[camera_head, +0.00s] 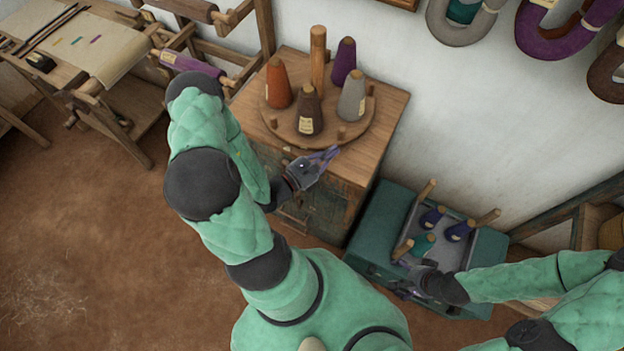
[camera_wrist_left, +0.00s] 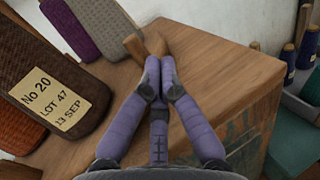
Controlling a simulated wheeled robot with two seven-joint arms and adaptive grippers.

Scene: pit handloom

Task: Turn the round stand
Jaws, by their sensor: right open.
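The round stand (camera_head: 331,122) is a wooden disc on a wooden cabinet, with a tall central post (camera_head: 318,58) and short pegs at its rim. It bears an orange cone (camera_head: 278,85), a brown cone (camera_head: 309,112), a grey cone (camera_head: 352,97) and a purple cone (camera_head: 344,62). My left gripper (camera_head: 332,153) is at the stand's front edge, fingertips together, close to a rim peg (camera_head: 341,132). In the left wrist view the peg (camera_wrist_left: 134,45) shows just beyond the fingertips; contact is unclear. My right gripper (camera_head: 402,277) is open, away from the stand.
The cabinet top (camera_head: 388,98) is bare to the right of the stand. A teal box (camera_head: 375,225) with wooden pegs and dark spools stands on the floor by my right gripper. Loom frames and a paper-covered table (camera_head: 95,48) are at the left. Yarn hanks hang on the wall.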

